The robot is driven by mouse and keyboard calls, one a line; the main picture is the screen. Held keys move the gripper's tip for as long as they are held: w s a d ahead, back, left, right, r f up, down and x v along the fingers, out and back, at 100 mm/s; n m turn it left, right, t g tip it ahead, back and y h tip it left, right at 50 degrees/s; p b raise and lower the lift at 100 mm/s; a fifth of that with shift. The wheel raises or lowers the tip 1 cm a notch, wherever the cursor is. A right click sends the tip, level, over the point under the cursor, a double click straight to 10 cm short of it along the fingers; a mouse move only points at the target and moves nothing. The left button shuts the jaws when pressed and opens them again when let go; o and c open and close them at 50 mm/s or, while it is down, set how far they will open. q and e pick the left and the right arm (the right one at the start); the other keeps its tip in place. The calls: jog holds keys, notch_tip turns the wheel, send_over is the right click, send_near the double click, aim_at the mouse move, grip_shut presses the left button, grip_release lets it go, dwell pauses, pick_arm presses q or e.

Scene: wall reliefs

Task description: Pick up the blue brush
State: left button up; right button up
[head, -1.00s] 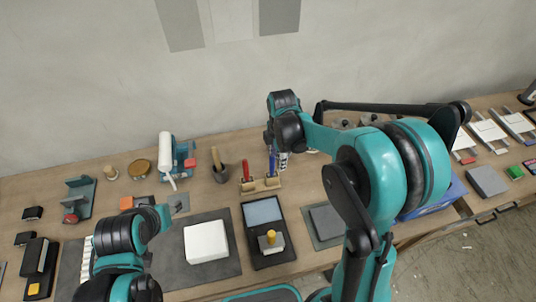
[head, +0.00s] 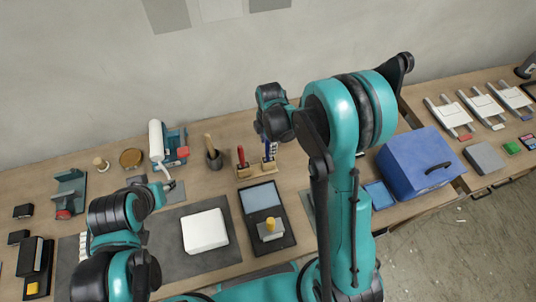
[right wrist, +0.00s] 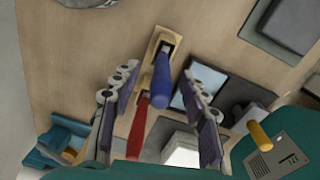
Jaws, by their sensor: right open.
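The blue brush (head: 267,150) stands upright in a small wooden holder (head: 246,172) near the wall side of the table. A red brush (head: 241,155) stands beside it in the same holder. My right gripper (head: 272,148) is over the holder at the blue brush, partly hiding it. In the right wrist view, the blue handle (right wrist: 161,78) lies between the two spread fingers of my right gripper (right wrist: 158,88), with a gap on both sides. The red handle (right wrist: 138,124) also shows between them. My left gripper (head: 166,183) is above the grey mat, too small to read.
A cup with a wooden tool (head: 213,158) stands left of the holder. A dark tray with a yellow-handled block (head: 270,230) lies in front. A white block (head: 205,231) lies on the grey mat. A blue box (head: 418,163) stands to the right.

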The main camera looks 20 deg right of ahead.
jog(key=shift+s, duration=0.1)
jog(key=shift+c, duration=0.6)
grip_shut()
jog(key=shift+r, duration=0.15)
